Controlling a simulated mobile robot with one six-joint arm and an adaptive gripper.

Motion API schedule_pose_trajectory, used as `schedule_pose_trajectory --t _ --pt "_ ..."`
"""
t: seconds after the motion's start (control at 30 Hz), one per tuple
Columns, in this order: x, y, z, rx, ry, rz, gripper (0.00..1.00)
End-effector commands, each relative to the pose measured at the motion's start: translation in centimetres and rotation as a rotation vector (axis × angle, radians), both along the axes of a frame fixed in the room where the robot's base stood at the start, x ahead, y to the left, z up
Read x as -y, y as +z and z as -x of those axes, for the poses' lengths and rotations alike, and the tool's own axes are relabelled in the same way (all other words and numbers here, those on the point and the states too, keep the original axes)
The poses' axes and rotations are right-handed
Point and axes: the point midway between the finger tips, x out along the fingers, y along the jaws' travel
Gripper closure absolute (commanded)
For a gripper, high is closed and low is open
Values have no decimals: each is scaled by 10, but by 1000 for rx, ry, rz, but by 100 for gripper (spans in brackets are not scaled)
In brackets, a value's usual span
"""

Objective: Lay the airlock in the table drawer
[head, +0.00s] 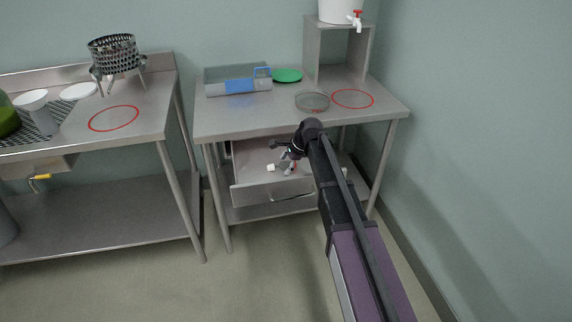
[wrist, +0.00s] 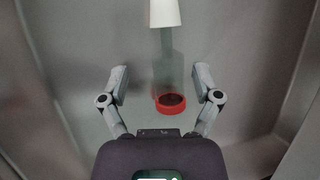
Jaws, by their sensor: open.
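The airlock (wrist: 170,102) lies on the drawer floor in the wrist view, with a white tapered end at the top, a clear body and a red cap nearest me. In the head view its white end (head: 270,167) shows inside the pulled-out table drawer (head: 246,192). My gripper (wrist: 161,72) is open, with one finger on each side of the airlock and a gap on both sides. In the head view my gripper (head: 287,162) is low in the drawer, and my arm hides the drawer's right part.
The steel table (head: 225,122) above the drawer bears a blue-handled tray (head: 225,88), a green disc (head: 287,75), a glass dish (head: 312,102) and a red ring mark (head: 352,98). A stand (head: 310,50) with a white tapped bucket (head: 340,10) is behind. A wall is close on the right.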

Motion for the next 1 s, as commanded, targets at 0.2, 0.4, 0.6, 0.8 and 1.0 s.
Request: schedule_pose_trajectory --t 0.2,0.4,0.6,0.8,1.0 --pt "0 6 0 0 0 0 19" --pt "0 19 0 0 0 0 19" --pt "0 36 0 0 0 0 19" --pt "0 52 0 0 0 0 19" --pt "0 69 0 0 0 0 19"
